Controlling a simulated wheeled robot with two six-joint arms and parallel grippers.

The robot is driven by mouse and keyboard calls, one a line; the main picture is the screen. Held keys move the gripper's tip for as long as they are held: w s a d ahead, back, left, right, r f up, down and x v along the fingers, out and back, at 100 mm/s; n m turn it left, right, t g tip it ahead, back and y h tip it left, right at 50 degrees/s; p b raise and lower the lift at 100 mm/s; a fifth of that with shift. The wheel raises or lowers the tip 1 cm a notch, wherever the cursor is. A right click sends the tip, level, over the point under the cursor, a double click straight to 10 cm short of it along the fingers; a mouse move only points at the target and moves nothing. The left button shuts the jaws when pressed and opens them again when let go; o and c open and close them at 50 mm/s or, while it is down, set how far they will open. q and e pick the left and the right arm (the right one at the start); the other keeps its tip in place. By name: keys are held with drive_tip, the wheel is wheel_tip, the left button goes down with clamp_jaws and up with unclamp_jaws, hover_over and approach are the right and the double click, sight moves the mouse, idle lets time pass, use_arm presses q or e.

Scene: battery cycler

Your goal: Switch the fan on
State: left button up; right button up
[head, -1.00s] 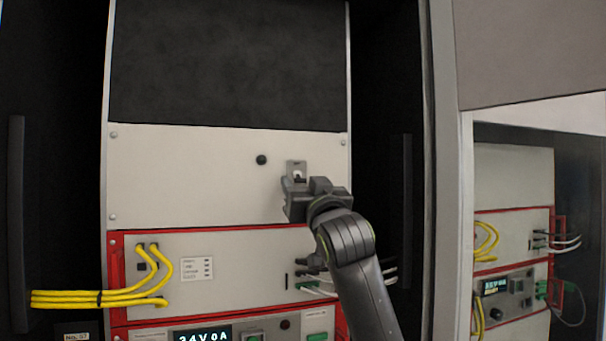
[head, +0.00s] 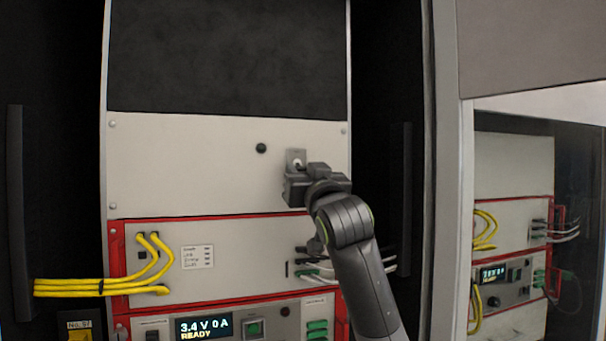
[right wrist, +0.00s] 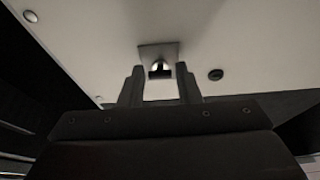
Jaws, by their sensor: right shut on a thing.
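The fan switch (head: 296,156) is a small grey plate with a pale toggle lever, on the right part of the upper white panel (head: 190,165). My right gripper (head: 297,173) is right below and in front of it. In the right wrist view the switch plate (right wrist: 158,51) is straight ahead, and the fingers (right wrist: 160,82) stand on either side of the lever. The gripper is shut on the lever; the exact contact is hard to see. My left gripper is in neither view.
A black round knob or hole (head: 261,148) is left of the switch. Below are a red-framed unit with yellow cables (head: 100,288) and a display (head: 204,327) reading 3.4 V 0 A READY. A dark cabinet handle (head: 400,185) stands on the right.

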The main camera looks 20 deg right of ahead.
sight(298, 163)
drive_tip(key=g, duration=0.1)
drive_tip(key=r+g, duration=0.1)
drive_tip(key=g, duration=0.1)
drive_tip(key=r+g, duration=0.1)
drive_tip(key=g, duration=0.1)
drive_tip(key=shift+s+r, duration=0.1)
drive_tip(key=shift+s, duration=0.15)
drive_tip(key=shift+w+r+g, duration=0.1)
drive_tip(key=shift+r+g, duration=0.2)
drive_tip(key=shift+g, duration=0.65)
drive_tip(key=shift+w+r+g, duration=0.1)
drive_tip(key=shift+r+g, duration=0.15)
drive_tip(key=shift+g, duration=0.65)
drive_tip(key=shift+w+r+g, duration=0.1)
drive_tip(key=shift+r+g, duration=0.2)
drive_tip(key=shift+g, duration=0.65)
drive_tip(key=shift+r, duration=0.1)
drive_tip(key=o, duration=1)
drive_tip(key=shift+s, duration=0.2)
drive_tip(key=b+v, duration=0.2)
drive_tip(key=v, duration=0.6)
drive_tip(key=b+v, duration=0.3)
drive_tip(key=v, duration=0.6)
drive_tip(key=shift+w+a+r, duration=0.25)
drive_tip(key=shift+r, duration=0.1)
